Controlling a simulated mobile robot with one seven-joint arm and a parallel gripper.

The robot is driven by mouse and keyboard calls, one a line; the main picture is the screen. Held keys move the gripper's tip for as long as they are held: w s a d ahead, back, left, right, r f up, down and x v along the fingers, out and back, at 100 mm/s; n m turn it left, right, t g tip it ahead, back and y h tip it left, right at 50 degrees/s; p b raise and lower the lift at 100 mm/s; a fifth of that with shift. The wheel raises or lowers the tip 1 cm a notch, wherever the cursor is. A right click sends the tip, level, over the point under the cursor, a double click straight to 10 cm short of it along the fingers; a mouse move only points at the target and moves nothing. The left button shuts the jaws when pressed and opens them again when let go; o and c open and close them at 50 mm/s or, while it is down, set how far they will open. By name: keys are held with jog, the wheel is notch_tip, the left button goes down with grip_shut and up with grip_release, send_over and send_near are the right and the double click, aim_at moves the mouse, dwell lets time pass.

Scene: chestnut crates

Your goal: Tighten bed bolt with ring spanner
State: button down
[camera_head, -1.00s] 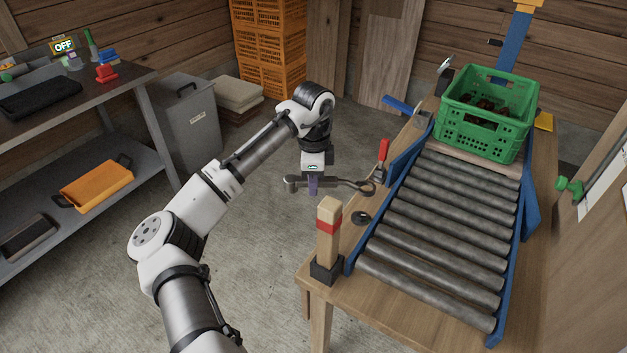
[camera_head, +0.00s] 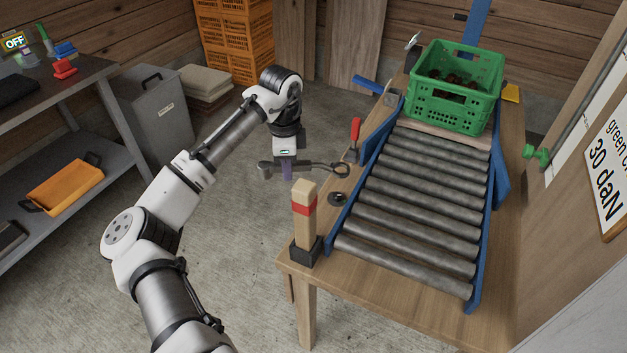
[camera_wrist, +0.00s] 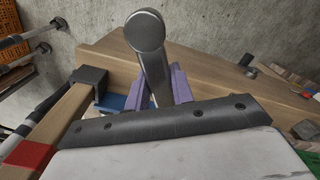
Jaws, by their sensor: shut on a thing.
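My gripper (camera_head: 287,172) is shut on the grey ring spanner (camera_head: 316,167), above the floor at the left side of the wooden bench. The spanner lies roughly level across the fingers. Its ring end points right to the bench edge, and its thick rounded end points left. In the wrist view, the purple fingers hold the spanner shank, and its rounded end (camera_wrist: 145,30) is close to the camera; the ring end is not clear there. A dark round piece with a raised centre (camera_head: 338,198) sits on the bench; I cannot tell if it is the bed bolt. The spanner appears apart from it.
A wooden post with a red band (camera_head: 305,212) stands at the bench's near left corner. A red-handled tool (camera_head: 354,136) stands upright near the spanner's ring. The roller bed (camera_head: 410,215) carries a green crate (camera_head: 452,105) at its far end. Open floor lies left of the bench.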

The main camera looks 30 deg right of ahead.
notch_tip(320, 180, down, 7)
jog(key=b, duration=0.2)
jog(key=shift+a+r, duration=0.2)
jog(key=shift+p, duration=0.65)
dwell(1.1)
jog(key=shift+f, duration=0.3)
dwell(0.3)
notch_tip(320, 180, down, 2)
jog(key=shift+f+b, duration=0.15)
jog(key=shift+b, duration=0.2)
dwell(0.4)
jog(key=shift+w, duration=0.15)
jog(key=shift+w+d+m, duration=0.35)
jog(key=shift+w+m, duration=0.2)
jog(key=shift+m, duration=0.05)
jog(key=shift+w+d+m, duration=0.3)
jog(key=shift+w+m, duration=0.25)
jog(key=shift+m, duration=0.05)
